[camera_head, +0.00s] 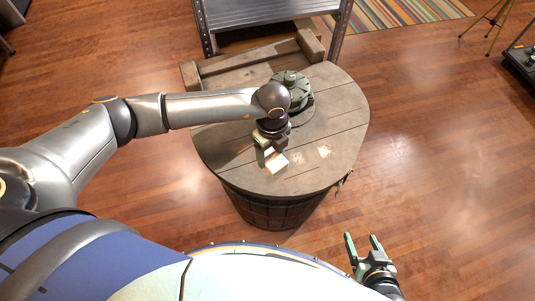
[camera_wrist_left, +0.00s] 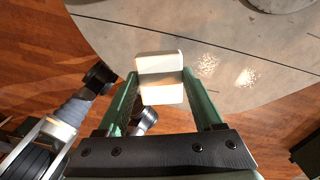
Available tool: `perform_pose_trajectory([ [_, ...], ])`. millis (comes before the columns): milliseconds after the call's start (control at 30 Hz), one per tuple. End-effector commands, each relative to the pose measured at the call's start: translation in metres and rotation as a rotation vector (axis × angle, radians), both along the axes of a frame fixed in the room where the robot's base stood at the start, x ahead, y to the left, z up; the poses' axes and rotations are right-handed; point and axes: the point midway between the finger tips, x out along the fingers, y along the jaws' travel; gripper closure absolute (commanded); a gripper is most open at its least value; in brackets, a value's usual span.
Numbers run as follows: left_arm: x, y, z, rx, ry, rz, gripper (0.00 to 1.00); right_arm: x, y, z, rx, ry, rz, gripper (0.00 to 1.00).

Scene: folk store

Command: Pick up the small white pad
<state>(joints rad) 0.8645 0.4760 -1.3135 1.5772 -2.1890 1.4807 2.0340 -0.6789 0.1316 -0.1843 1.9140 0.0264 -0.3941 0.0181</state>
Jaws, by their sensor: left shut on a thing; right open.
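The small white pad (camera_head: 276,163) is held at the fingertips of my left gripper (camera_head: 270,157), over the front part of the round wooden barrel top (camera_head: 215,150). In the left wrist view the pad (camera_wrist_left: 160,80) sits between the two green fingers of my left gripper (camera_wrist_left: 160,92), which touch its sides. I cannot tell how far the pad is above the wood. My right gripper (camera_head: 363,245) is open and empty, low at the front right, away from the barrel.
A dark green round device (camera_head: 292,88) stands at the back of the barrel top. Wooden beams (camera_head: 250,60) lie behind it, before a metal shelf (camera_head: 265,14). Pale specks (camera_head: 324,152) mark the wood right of the pad.

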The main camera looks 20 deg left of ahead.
Motion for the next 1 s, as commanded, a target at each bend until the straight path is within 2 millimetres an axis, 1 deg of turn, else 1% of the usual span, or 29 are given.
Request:
perform_pose_trajectory([
  [33, -0.006, -0.010, 0.014, -0.006, -0.003, -0.006, 0.91, 0.000, 0.000, 0.000, 0.000, 0.000, 0.000, 0.28],
  [100, -0.015, -0.022, 0.031, -0.006, -0.003, -0.007, 0.91, 0.000, 0.000, 0.000, 0.000, 0.000, 0.000, 0.28],
  [167, -0.023, -0.032, 0.044, -0.005, -0.004, -0.007, 0.91, 0.000, 0.000, -0.001, 0.000, 0.000, 0.000, 0.28],
  [200, -0.030, -0.041, 0.046, -0.006, -0.001, -0.008, 0.91, 0.000, 0.000, -0.003, 0.000, 0.000, 0.000, 0.28],
  [300, -0.045, -0.060, 0.056, -0.005, -0.002, -0.007, 0.91, 0.000, 0.000, -0.006, 0.000, 0.000, 0.000, 0.28],
  [400, -0.057, -0.075, 0.065, -0.004, -0.002, -0.005, 0.91, 0.000, 0.000, -0.007, 0.000, 0.000, 0.000, 0.28],
  [500, -0.066, -0.086, 0.071, -0.003, -0.001, -0.003, 0.91, 0.000, 0.000, -0.009, 0.000, 0.000, 0.000, 0.28],
  [700, -0.074, -0.096, 0.078, -0.001, -0.001, 0.000, 0.91, 0.000, 0.000, -0.009, 0.000, 0.000, 0.000, 0.28],
  [967, -0.075, -0.097, 0.078, 0.000, 0.000, 0.001, 0.91, 0.000, 0.000, -0.009, 0.000, 0.000, 0.000, 0.28],
  [1000, -0.075, -0.097, 0.078, -0.001, -0.001, 0.001, 0.34, 0.000, 0.000, -0.009, 0.000, 0.000, 0.000, 0.28],
])
